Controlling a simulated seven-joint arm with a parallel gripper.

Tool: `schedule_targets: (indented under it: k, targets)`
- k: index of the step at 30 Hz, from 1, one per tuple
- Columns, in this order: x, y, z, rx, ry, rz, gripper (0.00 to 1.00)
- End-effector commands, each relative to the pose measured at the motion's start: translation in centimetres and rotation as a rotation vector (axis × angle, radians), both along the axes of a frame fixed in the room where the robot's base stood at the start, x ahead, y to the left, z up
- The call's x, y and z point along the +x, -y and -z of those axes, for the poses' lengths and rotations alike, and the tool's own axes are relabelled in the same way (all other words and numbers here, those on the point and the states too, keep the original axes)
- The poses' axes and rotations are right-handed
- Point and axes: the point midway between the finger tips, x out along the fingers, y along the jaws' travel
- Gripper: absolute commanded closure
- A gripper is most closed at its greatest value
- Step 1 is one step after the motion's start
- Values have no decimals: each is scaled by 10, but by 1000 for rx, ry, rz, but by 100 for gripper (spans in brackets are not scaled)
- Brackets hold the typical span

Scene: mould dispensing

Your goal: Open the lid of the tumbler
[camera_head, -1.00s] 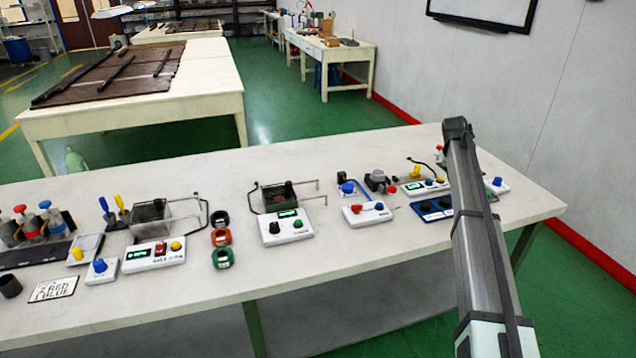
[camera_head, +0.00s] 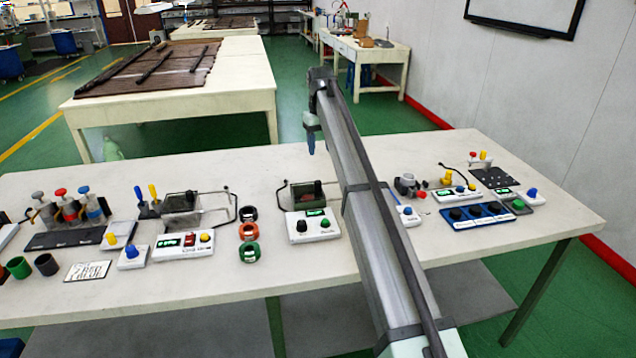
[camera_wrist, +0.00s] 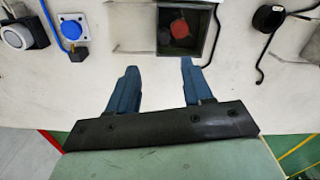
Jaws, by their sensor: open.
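What looks like the tumbler is a small dark green box (camera_head: 305,193) at the middle of the bench, behind a white control unit. In the wrist view, the dark box (camera_wrist: 184,30) is at the top centre with a red round thing inside. A pale clear panel (camera_wrist: 133,28) sits beside it, and I cannot tell which part is the lid. My gripper (camera_head: 311,142) is above the bench's far side, pointing down. In the wrist view, my gripper (camera_wrist: 158,68) has two blue fingers apart, with nothing between them, short of the box.
The white control unit (camera_head: 312,227) stands in front of the box. Three rings (camera_head: 249,232) and another clear-box unit (camera_head: 180,203) are on the left. Several panels with knobs (camera_head: 478,212) are on the right. A blue-knobbed block (camera_wrist: 72,27) is near the box.

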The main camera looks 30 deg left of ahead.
Motion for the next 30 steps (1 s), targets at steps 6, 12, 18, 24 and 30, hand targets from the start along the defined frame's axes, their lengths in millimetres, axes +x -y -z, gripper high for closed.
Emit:
schedule_targets:
  k: [6,12,18,24,30]
  targets:
    - [-6,-5,10,-1,-8,-11,50]
    - [-6,-5,41,-1,-8,-10,50]
    - [-6,-4,77,-2,-7,-9,50]
    - [-6,-4,108,-1,-6,-9,50]
    - [-5,-5,128,0,-6,-9,50]
